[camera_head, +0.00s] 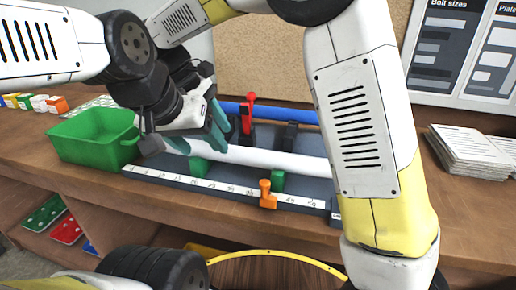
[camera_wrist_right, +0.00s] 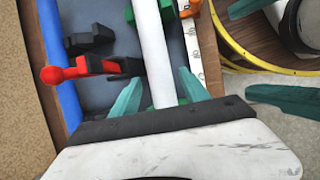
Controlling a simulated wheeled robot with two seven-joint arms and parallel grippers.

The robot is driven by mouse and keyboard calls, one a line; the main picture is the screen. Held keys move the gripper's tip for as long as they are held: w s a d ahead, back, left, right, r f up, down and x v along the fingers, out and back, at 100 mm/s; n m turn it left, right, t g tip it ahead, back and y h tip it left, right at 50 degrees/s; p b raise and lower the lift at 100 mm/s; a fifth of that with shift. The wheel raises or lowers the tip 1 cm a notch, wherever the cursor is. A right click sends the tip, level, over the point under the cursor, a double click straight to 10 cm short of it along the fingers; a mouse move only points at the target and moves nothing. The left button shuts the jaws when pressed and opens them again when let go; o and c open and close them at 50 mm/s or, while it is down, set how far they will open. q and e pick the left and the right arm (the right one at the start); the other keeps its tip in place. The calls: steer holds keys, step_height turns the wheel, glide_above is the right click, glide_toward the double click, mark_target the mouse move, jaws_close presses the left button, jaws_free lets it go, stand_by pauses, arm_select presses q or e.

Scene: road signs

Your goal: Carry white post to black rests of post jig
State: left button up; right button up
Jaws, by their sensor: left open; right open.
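The white post (camera_head: 265,157) lies lengthwise over the grey post jig (camera_head: 322,190), by its green rests (camera_head: 277,181). In the right wrist view the post (camera_wrist_right: 152,45) passes between the teal fingers of my right gripper (camera_wrist_right: 160,76), which is open around it. The black rests (camera_head: 289,137) are behind the post and also show in the right wrist view (camera_wrist_right: 88,39). My left gripper (camera_head: 200,141) is open near the post's left part. The right gripper is mostly hidden behind it in the head view. The post's left end is hidden.
A red clamp (camera_head: 248,108) and a blue bar (camera_head: 270,112) are behind the post. An orange clamp (camera_head: 267,195) stands at the jig's front. A green bin (camera_head: 95,138) is at left. Papers (camera_head: 470,150) are stacked at right. My right arm crosses the bench.

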mark_target(233, 148)
steer(key=x, duration=0.3)
steer(key=d+x, duration=0.1)
steer(key=x, duration=0.3)
steer(key=shift+w, duration=0.1)
jaws_close()
steer(key=shift+r, duration=0.1)
